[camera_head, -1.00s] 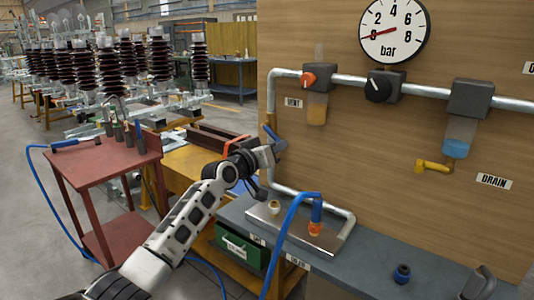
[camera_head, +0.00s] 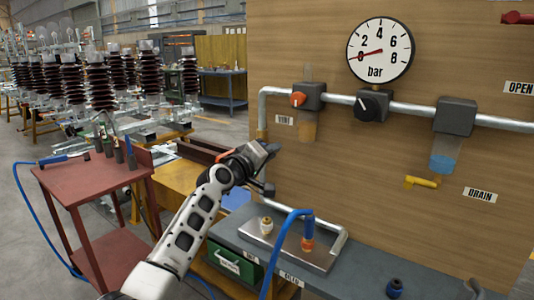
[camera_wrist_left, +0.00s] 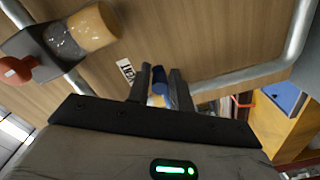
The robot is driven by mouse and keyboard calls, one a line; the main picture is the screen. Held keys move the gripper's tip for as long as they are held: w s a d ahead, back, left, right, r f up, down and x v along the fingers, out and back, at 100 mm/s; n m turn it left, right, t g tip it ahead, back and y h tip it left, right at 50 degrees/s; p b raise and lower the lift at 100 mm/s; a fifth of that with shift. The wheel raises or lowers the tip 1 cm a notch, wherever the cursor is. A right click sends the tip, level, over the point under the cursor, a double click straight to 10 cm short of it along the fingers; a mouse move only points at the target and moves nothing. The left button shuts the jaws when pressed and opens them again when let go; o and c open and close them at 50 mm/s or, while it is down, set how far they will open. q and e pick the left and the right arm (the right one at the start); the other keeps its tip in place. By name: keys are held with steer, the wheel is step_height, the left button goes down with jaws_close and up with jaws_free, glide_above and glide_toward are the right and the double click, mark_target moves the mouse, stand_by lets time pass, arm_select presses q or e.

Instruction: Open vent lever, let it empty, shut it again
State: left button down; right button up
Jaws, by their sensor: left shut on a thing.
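The vent lever (camera_wrist_left: 158,82) shows as a small blue handle between my left fingers in the left wrist view. My left gripper (camera_wrist_left: 160,88) is shut on it, close to the board and near the vent label (camera_wrist_left: 126,70). My right gripper is not in view.
A yellow drain lever (camera_head: 422,182) sits below that bowl. A metal plate with a blue hose (camera_head: 290,222) lies on the grey bench.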

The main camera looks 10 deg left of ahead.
arm_select(q)
steer(key=shift+w+a+r+t, duration=0.15)
steer(key=shift+a+r+t, duration=0.2)
steer(key=shift+r, duration=0.35)
steer(key=c, duration=1.4)
jaws_free()
steer(key=shift+o, duration=0.2)
steer(key=shift+f, duration=0.25)
steer(key=v, duration=1.6)
